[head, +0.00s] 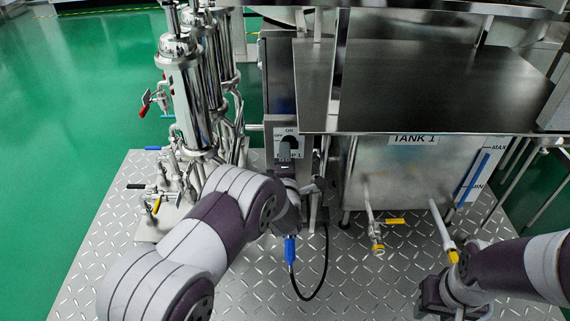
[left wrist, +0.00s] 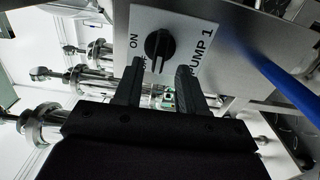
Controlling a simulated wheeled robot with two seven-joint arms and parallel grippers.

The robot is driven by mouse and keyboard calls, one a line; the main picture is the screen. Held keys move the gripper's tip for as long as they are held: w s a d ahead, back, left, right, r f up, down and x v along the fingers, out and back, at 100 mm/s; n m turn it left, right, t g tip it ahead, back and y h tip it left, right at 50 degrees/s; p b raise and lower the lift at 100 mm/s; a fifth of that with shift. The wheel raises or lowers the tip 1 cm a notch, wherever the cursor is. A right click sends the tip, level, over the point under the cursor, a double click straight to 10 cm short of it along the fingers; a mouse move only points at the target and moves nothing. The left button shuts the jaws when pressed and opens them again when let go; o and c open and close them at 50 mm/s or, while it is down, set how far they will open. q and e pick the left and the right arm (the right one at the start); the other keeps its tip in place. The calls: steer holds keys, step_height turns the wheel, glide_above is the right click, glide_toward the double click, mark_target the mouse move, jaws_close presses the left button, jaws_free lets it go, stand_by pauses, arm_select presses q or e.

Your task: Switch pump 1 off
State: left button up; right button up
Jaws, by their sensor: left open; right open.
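The pump 1 switch is a black rotary knob (left wrist: 160,43) on a white plate (left wrist: 204,18) marked ON, OFF and PUMP 1. I cannot tell surely which mark the knob points at. My left gripper (left wrist: 160,72) is open and empty, its two fingers just short of the knob, one toward either side. In the head view its fingers are mostly hidden by my arm. My right gripper (head: 440,298) is open, low at the right, far from the switch.
Steel cylinders (head: 187,95) with valves stand left of the switch. Tank 1 (head: 412,170) with its overhanging metal top (head: 430,90) is to the right. A yellow-handled valve (head: 378,235) sticks out below it. A blue connector with a black cable (head: 326,255) hangs under the switch box.

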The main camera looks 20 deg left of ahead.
arm_select(q)
steer(key=p+v, duration=0.3)
steer(key=v, duration=0.7)
steer(key=shift+p, duration=0.4)
